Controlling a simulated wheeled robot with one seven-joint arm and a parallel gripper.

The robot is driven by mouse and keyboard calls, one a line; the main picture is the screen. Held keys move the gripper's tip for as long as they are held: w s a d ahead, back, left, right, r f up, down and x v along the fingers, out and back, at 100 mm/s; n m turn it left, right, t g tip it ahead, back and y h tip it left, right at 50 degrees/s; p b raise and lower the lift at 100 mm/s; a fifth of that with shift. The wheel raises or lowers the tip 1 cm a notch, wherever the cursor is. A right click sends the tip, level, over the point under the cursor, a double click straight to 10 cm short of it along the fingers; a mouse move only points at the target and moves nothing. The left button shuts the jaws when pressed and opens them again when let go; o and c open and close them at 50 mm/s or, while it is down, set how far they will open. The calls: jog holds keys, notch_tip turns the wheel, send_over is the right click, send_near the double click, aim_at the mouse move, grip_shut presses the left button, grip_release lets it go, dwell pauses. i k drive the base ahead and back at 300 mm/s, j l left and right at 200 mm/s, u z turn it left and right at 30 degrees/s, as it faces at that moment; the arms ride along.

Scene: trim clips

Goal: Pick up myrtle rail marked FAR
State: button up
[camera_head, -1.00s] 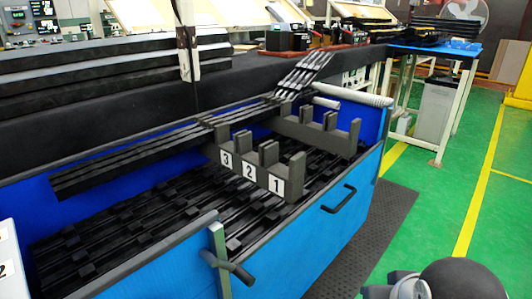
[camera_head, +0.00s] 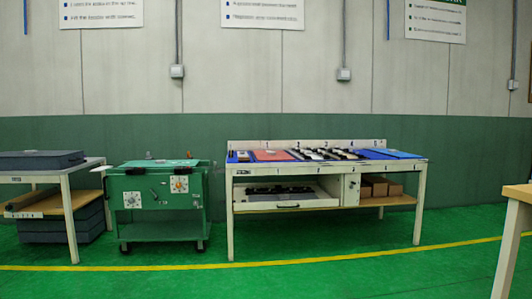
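No rail that I can make out as myrtle or marked FAR shows in the head view. Several dark and light strips (camera_head: 323,154) lie on the long white-framed workbench (camera_head: 330,169) against the far wall. They are too small to read any marks or tell their kind. My gripper is not in view.
A green wheeled cart (camera_head: 160,205) stands left of the workbench. A table (camera_head: 82,170) with dark slabs (camera_head: 40,160) is at far left. A wooden-topped table corner (camera_head: 519,194) is at right. The green floor (camera_head: 330,284) in front is clear, with a yellow line across it.

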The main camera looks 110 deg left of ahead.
aim_at(346, 151)
jog(key=u, duration=3.1)
jog(key=z, duration=0.2)
jog(key=i, duration=4.8)
